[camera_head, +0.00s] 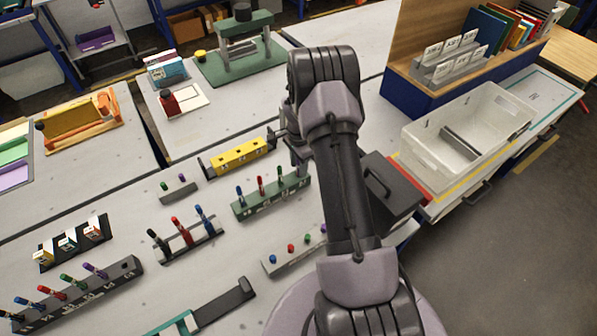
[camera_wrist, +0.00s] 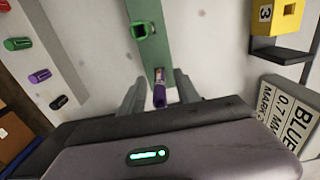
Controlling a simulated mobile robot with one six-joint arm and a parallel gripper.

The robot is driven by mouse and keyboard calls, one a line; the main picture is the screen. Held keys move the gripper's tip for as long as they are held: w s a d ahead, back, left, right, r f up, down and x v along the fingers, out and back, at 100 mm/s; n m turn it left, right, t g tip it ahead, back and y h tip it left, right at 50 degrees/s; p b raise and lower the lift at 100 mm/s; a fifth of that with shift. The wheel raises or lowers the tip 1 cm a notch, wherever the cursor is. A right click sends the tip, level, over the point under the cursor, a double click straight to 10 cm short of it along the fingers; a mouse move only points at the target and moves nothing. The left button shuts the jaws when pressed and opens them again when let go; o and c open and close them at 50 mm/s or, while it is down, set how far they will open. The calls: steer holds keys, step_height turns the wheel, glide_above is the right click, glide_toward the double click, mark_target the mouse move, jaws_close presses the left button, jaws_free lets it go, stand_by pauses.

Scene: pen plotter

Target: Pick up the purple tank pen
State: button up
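In the wrist view a purple pen (camera_wrist: 159,93) with a pale printed band stands at the near end of a green rack (camera_wrist: 147,12). My gripper (camera_wrist: 160,84) is open, with one finger on each side of this pen; whether either finger touches it I cannot tell. In the head view the green rack (camera_head: 268,203) holds upright blue (camera_head: 239,196), red (camera_head: 260,186) and green (camera_head: 280,173) pens. My gripper (camera_head: 297,153) is at the rack's right end there and hides the purple pen.
A yellow numbered block (camera_head: 238,154) stands behind the rack. A pale rack (camera_head: 290,256) of pens is in front, and a black rack (camera_head: 192,243) is at left. A dark drawer box (camera_head: 392,190) and a white bin (camera_head: 448,152) are right of my arm.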

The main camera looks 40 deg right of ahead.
steer(key=shift+r, duration=0.15)
steer(key=shift+c, duration=0.9)
jaws_close()
steer(key=shift+r, duration=0.1)
